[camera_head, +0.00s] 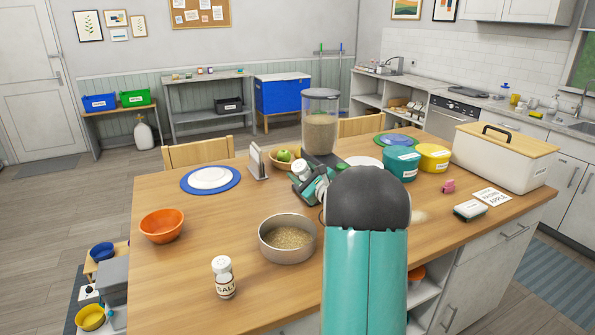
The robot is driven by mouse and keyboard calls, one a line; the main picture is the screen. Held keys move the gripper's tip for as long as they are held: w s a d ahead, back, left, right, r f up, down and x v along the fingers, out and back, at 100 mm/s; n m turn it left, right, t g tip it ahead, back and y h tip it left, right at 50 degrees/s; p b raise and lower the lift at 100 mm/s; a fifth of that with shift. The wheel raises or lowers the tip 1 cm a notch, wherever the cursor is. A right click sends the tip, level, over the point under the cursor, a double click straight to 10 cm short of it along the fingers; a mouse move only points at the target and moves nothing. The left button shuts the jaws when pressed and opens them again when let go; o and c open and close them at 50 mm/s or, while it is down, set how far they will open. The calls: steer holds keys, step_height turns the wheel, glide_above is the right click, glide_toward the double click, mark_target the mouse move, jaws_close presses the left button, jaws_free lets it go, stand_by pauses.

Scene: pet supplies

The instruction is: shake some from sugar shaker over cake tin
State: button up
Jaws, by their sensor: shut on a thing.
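The cake tin (267,247) is a round grey metal pan on the wooden table, with tan grains inside. My gripper (309,184), teal and grey, is beyond the tin and slightly to its right. It is shut on a small white and grey thing (300,169), which looks like the sugar shaker lying tilted. The arm and jaws hide much of it, and no label can be read. The held thing is apart from the tin, not above its opening.
An orange bowl (161,226) and a white plate on a blue mat (233,184) are left. A tall dispenser (320,120) and fruit bowl (281,160) stand behind my gripper. Teal (400,166) and yellow tubs (433,158) and a bread bin (497,160) are right.

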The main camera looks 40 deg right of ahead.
steer(key=shift+d+f, duration=0.1)
steer(key=shift+f, duration=0.2)
steer(key=shift+s+f+n, duration=0.15)
steer(key=shift+f+n, duration=0.15)
steer(key=shift+n, duration=0.1)
steer(key=shift+d+f+n, duration=0.1)
steer(key=shift+f+n, duration=0.2)
steer(key=shift+f, duration=0.3)
steer(key=shift+d+f+n, duration=0.15)
steer(key=shift+f+n, duration=0.65)
steer(key=shift+f, duration=0.15)
steer(key=shift+d+f+n+t+y, duration=0.15)
steer(key=shift+f+n+t+y, duration=0.25)
steer(key=shift+f+n, duration=0.6)
steer(key=shift+a+f+n+y, duration=0.15)
steer(key=shift+n+y, duration=0.5)
steer(key=shift+n, duration=1.5)
steer(key=shift+a+n+y, duration=0.2)
steer(key=shift+n+y, duration=0.4)
steer(key=shift+n, duration=1.6)
steer(key=shift+a+f+n+y, duration=0.15)
steer(key=shift+n+y, duration=0.5)
steer(key=shift+n, duration=1.5)
